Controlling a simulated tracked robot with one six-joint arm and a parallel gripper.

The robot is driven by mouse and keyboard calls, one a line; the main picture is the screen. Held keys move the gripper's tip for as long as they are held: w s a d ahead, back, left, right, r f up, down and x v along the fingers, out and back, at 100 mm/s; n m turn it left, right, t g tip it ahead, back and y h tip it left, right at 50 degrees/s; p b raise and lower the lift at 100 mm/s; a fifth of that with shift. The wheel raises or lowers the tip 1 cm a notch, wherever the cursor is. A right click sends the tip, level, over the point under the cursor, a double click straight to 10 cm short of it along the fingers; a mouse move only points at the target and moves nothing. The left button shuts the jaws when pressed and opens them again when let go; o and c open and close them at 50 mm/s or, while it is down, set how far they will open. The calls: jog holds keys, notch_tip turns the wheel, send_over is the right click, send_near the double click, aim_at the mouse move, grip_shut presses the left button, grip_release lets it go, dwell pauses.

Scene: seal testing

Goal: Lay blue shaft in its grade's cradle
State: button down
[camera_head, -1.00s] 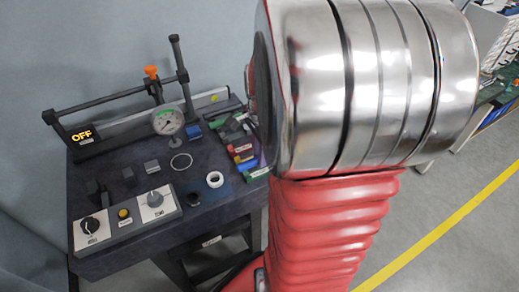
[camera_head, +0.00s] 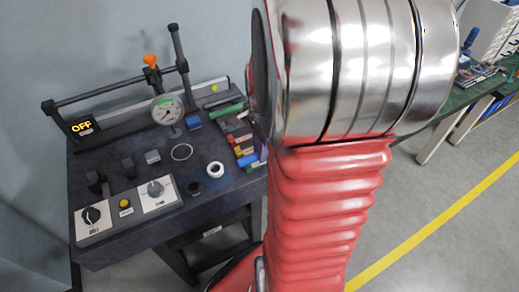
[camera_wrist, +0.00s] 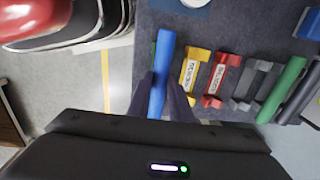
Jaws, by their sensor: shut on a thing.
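A blue shaft (camera_wrist: 163,72) is between the two dark fingers of my gripper (camera_wrist: 168,96) in the wrist view. My gripper is shut on it. The shaft points away from my gripper, over the table's edge strip, just left of a yellow cradle (camera_wrist: 188,76). A red cradle (camera_wrist: 216,84) and a grey cradle (camera_wrist: 243,88) stand further right.
A green shaft (camera_wrist: 283,88) and a dark shaft (camera_wrist: 303,92) lie right of the cradles. The dark table (camera_head: 120,222) holds a dial gauge (camera_head: 167,110), a control panel (camera_head: 125,210), a white ring (camera_head: 215,169) and a blue block (camera_head: 193,123). A green bench (camera_head: 458,98) stands right.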

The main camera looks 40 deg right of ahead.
jog(key=shift+f, duration=0.35)
jog(key=c, duration=1.5)
grip_release()
jog(key=shift+c, duration=0.2)
notch_tip(320, 180, up, 14)
jog(key=shift+s+f, duration=0.15)
jog(key=shift+s, duration=0.15)
jog(key=shift+a, duration=0.1)
